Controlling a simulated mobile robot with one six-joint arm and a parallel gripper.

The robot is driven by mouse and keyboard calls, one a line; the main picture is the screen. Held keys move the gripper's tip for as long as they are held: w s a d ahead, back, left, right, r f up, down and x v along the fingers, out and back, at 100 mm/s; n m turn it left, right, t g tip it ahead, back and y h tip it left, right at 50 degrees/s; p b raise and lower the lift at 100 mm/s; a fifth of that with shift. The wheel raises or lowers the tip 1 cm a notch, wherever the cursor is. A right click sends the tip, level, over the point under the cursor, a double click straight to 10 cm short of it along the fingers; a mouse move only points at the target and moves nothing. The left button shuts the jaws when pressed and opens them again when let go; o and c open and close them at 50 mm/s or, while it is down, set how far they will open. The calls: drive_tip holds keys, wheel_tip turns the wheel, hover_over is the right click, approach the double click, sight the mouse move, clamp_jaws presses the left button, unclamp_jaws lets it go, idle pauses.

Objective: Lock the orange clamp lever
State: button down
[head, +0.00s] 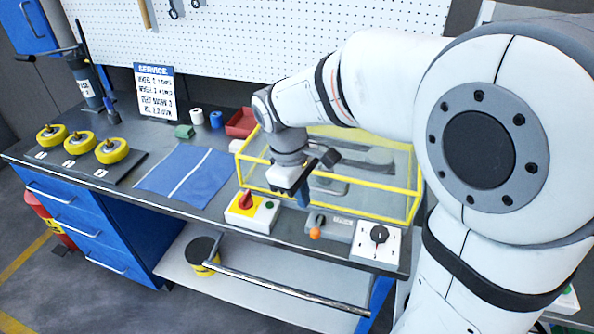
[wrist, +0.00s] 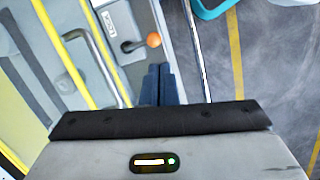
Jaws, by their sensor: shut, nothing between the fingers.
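The orange ball knob of the clamp lever (head: 315,233) shows at the bench's front edge in the head view. In the wrist view the orange knob (wrist: 154,40) sits at the end of a short dark lever (wrist: 132,46) on a grey plate with a small label (wrist: 109,20). My gripper (wrist: 160,68) is shut and empty, its blue-grey fingertips just below the knob in the picture and apart from it. In the head view my gripper (head: 304,194) hangs above the bench, up and left of the knob.
A yellow-framed clear guard (head: 410,190) stands behind the lever. A red-knob switch box (head: 250,211) is to its left and a white dial box (head: 378,240) to its right. A metal rail (head: 290,290) runs along the front. Yellow wheels (head: 112,150) stand far left.

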sight(318, 226)
drive_tip(key=w+a+f+n+h+p, duration=0.1)
drive_tip(key=w+a+n, duration=0.1)
drive_tip(key=a+n, duration=0.2)
drive_tip(key=a, duration=0.3)
drive_tip(key=shift+w+a+f+n+g+h, duration=0.2)
drive_tip(key=shift+w+f+n+g+h, duration=0.1)
drive_tip(key=shift+h, duration=0.1)
drive_tip(key=shift+s+d+f+p, duration=0.25)
drive_tip(key=shift+d+f+p, duration=0.25)
drive_tip(key=shift+d+f, duration=0.95)
drive_tip(key=shift+s+d+f+p, duration=0.2)
drive_tip(key=shift+d+f+p, duration=0.35)
drive_tip(key=shift+d+f, duration=0.85)
drive_tip(key=shift+s+d+f+p, duration=0.25)
drive_tip(key=shift+d+f+p, duration=0.4)
drive_tip(key=shift+f, duration=1.4)
drive_tip(key=shift+d, duration=0.15)
drive_tip(key=shift+s, duration=0.1)
